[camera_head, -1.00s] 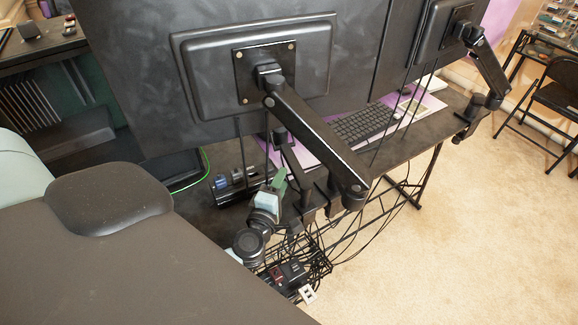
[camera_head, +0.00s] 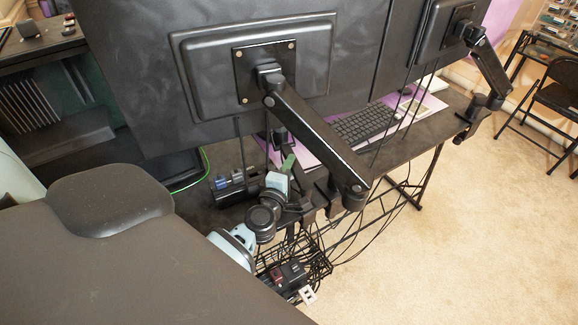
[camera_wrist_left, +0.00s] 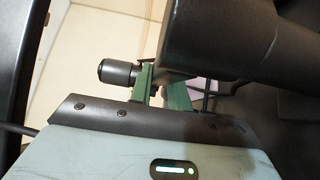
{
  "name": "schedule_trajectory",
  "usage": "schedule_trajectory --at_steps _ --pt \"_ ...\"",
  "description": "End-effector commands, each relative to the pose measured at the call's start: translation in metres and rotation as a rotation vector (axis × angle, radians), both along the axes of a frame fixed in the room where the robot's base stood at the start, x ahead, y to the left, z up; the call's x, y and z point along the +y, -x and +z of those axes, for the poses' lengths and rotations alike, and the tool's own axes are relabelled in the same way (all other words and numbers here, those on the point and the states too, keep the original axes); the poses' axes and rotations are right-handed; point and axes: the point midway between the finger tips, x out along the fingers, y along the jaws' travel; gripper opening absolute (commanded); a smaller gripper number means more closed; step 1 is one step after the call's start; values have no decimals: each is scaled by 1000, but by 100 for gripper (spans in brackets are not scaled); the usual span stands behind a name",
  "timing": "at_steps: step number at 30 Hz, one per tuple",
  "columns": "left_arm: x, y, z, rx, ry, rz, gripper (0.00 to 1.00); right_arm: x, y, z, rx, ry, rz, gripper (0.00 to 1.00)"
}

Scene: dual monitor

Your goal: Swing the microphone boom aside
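My left gripper (camera_head: 288,162) shows in the head view below the near monitor, partly behind the monitor arm. In the left wrist view its two green fingers (camera_wrist_left: 160,88) stand apart with a gap between them. No microphone boom can be made out surely in the head view. My right gripper is not in view.
The near monitor (camera_head: 150,70) hangs on a black monitor arm (camera_head: 315,135) close over my left gripper. A second monitor arm (camera_head: 490,68) is at the right. A keyboard (camera_head: 362,122) lies on the desk (camera_head: 425,135). A wire cable basket (camera_head: 318,265) hangs below; open carpet lies right.

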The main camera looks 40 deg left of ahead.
Motion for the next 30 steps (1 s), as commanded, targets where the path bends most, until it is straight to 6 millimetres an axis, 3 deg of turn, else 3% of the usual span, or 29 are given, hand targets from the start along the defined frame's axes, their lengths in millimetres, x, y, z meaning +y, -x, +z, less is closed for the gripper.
schedule_trajectory --at_steps 4,17,23,30 --pt "0 0 0 0 0 0 0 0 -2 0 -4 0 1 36" --pt "-1 -3 0 -3 -2 -38 0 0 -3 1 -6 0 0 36" --pt "-5 -12 1 -4 -5 -146 0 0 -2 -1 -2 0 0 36" --pt "-15 -23 -4 0 -5 -319 0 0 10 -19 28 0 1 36"
